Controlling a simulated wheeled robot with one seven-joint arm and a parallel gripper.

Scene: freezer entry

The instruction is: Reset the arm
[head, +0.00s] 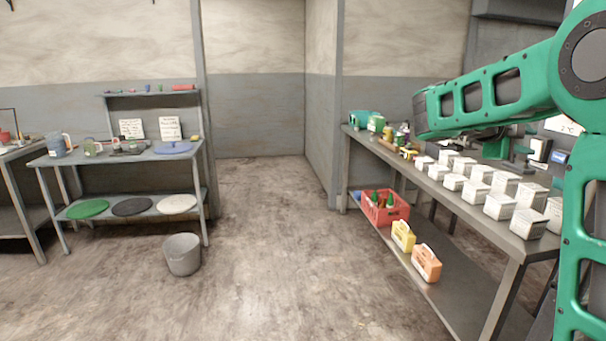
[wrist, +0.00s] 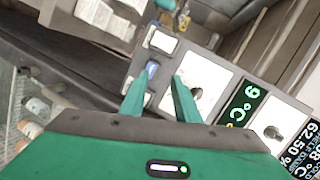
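My green arm (head: 490,90) is raised on the right side of the head view, bent at a large joint and stretching left over the steel table. In the wrist view my gripper (wrist: 160,76) has its two green fingers apart, with a gap between them. I see nothing held between the fingers. Beyond them is a pale panel (wrist: 205,78) with a lit temperature display (wrist: 241,103). A small blue item (wrist: 152,69) shows behind the gap; I cannot tell its distance. In the head view I cannot clearly make out the gripper.
The steel table (head: 510,243) on the right holds several white boxes (head: 529,223); its lower shelf has a red crate (head: 376,212), a yellow carton (head: 403,236) and an orange carton (head: 426,263). A shelf unit (head: 120,160) and grey bucket (head: 183,255) stand left. The middle floor is clear.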

